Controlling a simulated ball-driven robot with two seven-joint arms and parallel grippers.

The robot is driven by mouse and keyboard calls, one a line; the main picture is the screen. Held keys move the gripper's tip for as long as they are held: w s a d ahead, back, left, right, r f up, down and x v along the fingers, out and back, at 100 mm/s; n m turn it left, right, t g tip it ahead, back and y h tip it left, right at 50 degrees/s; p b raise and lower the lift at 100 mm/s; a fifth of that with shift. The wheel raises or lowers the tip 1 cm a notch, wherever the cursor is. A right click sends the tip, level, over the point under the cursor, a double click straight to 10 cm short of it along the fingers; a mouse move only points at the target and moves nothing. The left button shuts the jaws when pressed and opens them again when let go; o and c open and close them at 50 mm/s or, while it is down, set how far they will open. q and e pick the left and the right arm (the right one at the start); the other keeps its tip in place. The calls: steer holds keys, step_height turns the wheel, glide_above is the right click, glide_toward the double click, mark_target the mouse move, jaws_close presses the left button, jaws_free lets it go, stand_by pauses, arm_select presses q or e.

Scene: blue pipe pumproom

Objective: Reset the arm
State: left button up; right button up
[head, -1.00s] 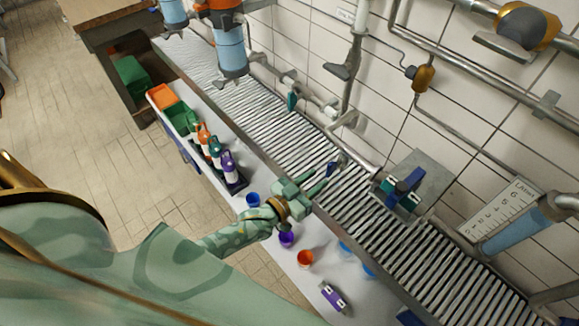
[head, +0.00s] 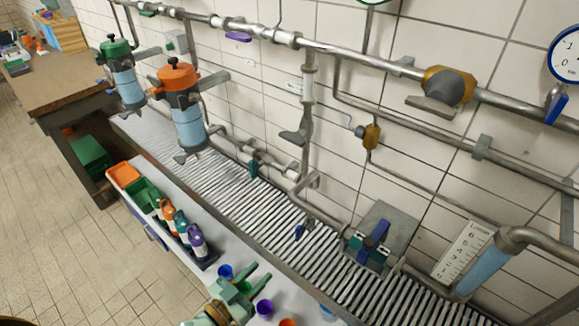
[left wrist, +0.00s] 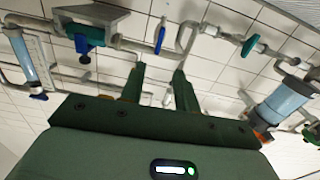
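My left gripper (head: 262,272) is pale green and low in the middle of the head view, over the edge of the white bench. Its two fingers are apart with nothing between them. In the left wrist view the two fingers (left wrist: 158,75) also stand apart and empty, pointing toward the tiled wall and pipes. Below and beside the gripper in the head view are a blue cup (head: 225,271), a green cup (head: 243,287) and a purple cup (head: 264,308). My right gripper is not in view.
A ribbed metal drain grate (head: 240,190) runs along the wall behind the bench. Filter housings and pipes (head: 188,123) line the wall. Floor at left is clear.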

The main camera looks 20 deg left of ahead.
arm_select(q)
steer(key=s+a+f+g+y, duration=0.2)
steer(key=s+a+f+g, duration=0.3)
steer(key=f, duration=0.6)
steer(key=s+a+f+g+y, duration=0.1)
steer(key=s+f+g+y, duration=0.25)
steer(key=s+f, duration=0.55)
steer(key=s+d+f+g+b, duration=0.1)
steer(key=s+f+g, duration=0.3)
steer(key=s, duration=0.6)
steer(key=s+d+f+g+b, duration=0.1)
steer(key=s+f+g+b, duration=0.1)
steer(key=s+f, duration=0.7)
steer(key=shift+s+f+g+y, duration=0.2)
steer(key=shift+s+g+y, duration=0.15)
steer(key=shift+s+g, duration=0.55)
stand_by(3.2)
